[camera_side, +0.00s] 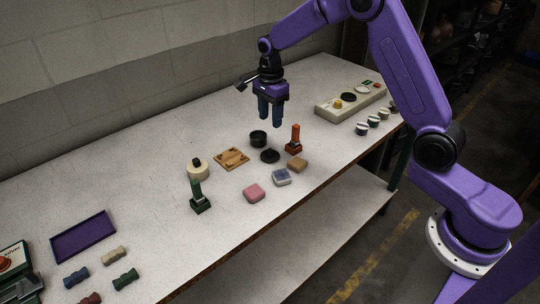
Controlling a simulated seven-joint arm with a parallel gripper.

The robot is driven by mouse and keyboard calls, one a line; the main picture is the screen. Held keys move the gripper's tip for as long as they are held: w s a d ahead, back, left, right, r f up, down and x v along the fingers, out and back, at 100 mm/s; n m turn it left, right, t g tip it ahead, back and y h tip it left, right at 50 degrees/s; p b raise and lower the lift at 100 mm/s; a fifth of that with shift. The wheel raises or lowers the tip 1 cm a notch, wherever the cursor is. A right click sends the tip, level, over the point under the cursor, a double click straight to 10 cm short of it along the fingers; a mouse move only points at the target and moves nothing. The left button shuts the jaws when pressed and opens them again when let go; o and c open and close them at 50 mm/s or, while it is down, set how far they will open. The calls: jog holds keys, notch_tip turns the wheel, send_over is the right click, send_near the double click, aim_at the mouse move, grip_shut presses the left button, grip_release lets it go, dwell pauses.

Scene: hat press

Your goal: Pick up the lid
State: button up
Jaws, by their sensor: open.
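The lid appears to be the flat black disc (270,156) lying on the table, just in front of a small black round pot (258,139). Fine detail on the disc is too small to tell. My gripper (270,122) points straight down with its blue fingers apart and empty. It appears to hang above the table near the pot and the disc, touching neither. The exact height cannot be told from this one view.
Near the disc stand an orange-red handled tool (294,140), a tan block (297,164), a grey block (281,178), a pink block (254,193) and a wooden tray (231,158). A green handled tool (199,200) is left. A panel (350,101) lies right.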

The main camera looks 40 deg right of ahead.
aim_at(270, 149)
notch_tip(270, 149, down, 12)
jog(key=shift+r, duration=0.15)
grip_shut()
dwell(0.5)
